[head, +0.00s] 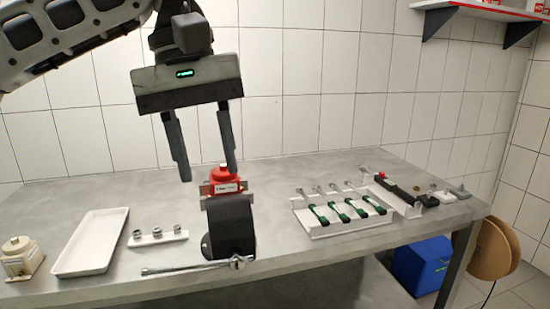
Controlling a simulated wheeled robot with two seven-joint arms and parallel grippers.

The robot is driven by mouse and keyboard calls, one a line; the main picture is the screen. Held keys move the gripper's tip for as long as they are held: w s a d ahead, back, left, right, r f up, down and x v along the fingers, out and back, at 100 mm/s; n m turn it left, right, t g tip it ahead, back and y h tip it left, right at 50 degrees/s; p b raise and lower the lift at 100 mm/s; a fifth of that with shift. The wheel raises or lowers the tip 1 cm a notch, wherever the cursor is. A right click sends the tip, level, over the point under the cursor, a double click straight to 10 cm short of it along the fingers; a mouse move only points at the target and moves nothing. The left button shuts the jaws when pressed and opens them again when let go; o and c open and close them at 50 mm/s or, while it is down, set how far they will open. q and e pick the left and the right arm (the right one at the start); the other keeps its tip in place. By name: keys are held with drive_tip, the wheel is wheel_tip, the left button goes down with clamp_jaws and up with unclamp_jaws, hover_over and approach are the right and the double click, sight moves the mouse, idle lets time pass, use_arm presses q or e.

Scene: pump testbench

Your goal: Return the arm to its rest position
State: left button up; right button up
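My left gripper (205,165) comes in from the upper left and points down, its two fingers spread apart with nothing visible between them. Its fingertips appear just above and beside a red pump part (223,180) with a metal plate, which sits on a black round stand (230,226) on the table. In this single view I cannot tell the exact gap between the right finger and the red part. My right gripper is not in view.
The grey table (285,250) carries an empty white tray (92,243), a beige pump (20,257), a holder with nuts (158,237), a wrench (195,266) at the front edge and a white rack (345,226) with green-handled tools. A wall shelf (480,8) is upper right.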

use_arm(q)
drive_tip(key=s+d+f+n+g+h, duration=0.3)
drive_tip(key=d+f+n+g+h, duration=0.15)
drive_tip(key=d+h, duration=0.3)
drive_tip(key=s+d+f+n+g+h, duration=0.3)
drive_tip(key=d+f+n+h, duration=0.15)
drive_tip(key=d+h, duration=0.35)
drive_tip(key=w+a+f+n+t, duration=0.2)
drive_tip(key=w+f+n+t, duration=0.15)
drive_tip(key=n+t, duration=0.65)
drive_tip(key=w+a+f+n+t+h, duration=0.15)
drive_tip(key=w+f+n+t, duration=0.35)
drive_tip(key=n, duration=0.9)
drive_tip(key=w+a+f+n+t, duration=0.1)
drive_tip(key=a+f+n+t, duration=0.15)
drive_tip(key=n+t, duration=0.75)
drive_tip(key=a+f+n+t+y, duration=0.1)
drive_tip(key=a+f+n+y, duration=0.5)
drive_tip(key=f+n+y, duration=0.45)
drive_tip(key=s+a+f+n+g+y, duration=0.2)
drive_tip(key=s+a+f+n, duration=0.3)
drive_tip(key=f, duration=0.5)
drive_tip(key=s+a+f+n+g+y, duration=0.3)
drive_tip(key=s+a+f+n+g, duration=0.2)
drive_tip(key=s+f+n, duration=0.4)
drive_tip(key=s+a+f, duration=0.1)
drive_tip(key=s+f, duration=0.1)
drive_tip(key=s, duration=0.1)
drive_tip(key=shift+f+y, duration=0.25)
drive_tip(key=shift+y, duration=0.1)
